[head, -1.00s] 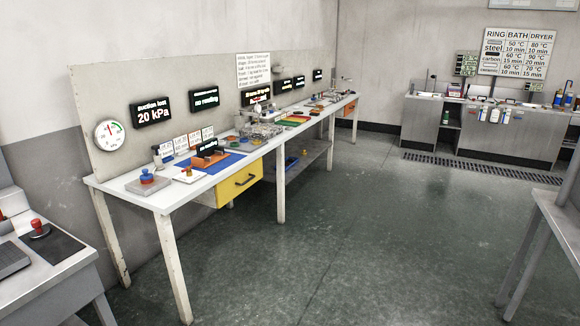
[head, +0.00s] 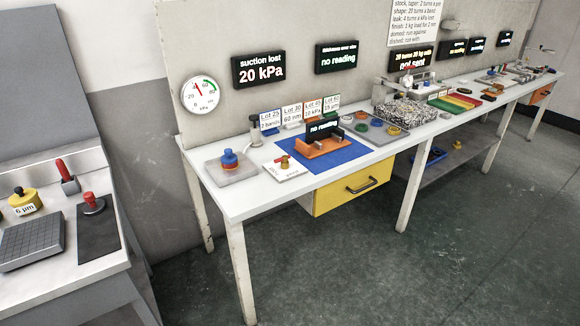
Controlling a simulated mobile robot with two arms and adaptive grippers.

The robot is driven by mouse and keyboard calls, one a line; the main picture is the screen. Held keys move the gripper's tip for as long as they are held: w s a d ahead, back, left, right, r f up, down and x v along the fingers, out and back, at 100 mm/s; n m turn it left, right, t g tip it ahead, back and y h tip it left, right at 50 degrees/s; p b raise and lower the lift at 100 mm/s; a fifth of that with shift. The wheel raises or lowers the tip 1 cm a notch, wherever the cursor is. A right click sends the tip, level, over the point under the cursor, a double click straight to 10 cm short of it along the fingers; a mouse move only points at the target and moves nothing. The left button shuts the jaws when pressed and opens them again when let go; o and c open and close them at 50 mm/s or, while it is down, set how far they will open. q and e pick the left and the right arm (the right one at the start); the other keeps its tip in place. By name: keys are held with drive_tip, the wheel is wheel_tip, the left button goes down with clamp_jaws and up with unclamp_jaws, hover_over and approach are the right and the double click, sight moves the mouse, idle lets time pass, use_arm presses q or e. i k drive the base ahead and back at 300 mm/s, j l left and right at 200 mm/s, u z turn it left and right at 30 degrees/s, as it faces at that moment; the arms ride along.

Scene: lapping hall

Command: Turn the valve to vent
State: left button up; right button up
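A small brass-coloured fitting with a red part (head: 284,162) stands on a white plate (head: 279,173) near the left end of the long bench; it looks like the valve. The lettering on its plate is too small to read, so I cannot tell its setting. Left of it, a blue knobbed piece (head: 229,160) sits on a grey slab (head: 231,172). A round gauge (head: 200,96) hangs on the panel behind, and a black display (head: 258,68) reads "suction lost 20 kPa". Neither of my grippers is in view.
The white bench (head: 229,204) has a yellow drawer (head: 351,185) below its front edge. An orange stand (head: 320,148) on a blue mat (head: 347,156) is right of the valve. A separate table at left holds a red-knobbed piece (head: 93,203). The floor in front is clear.

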sight(284, 158)
drive_tip(key=i+l+u, duration=0.4)
drive_tip(key=i+l, duration=0.2)
drive_tip(key=i+l+u, duration=0.2)
drive_tip(key=l, duration=0.3)
drive_tip(key=i+l+u, duration=0.2)
drive_tip(key=l, duration=0.25)
drive_tip(key=i, duration=0.05)
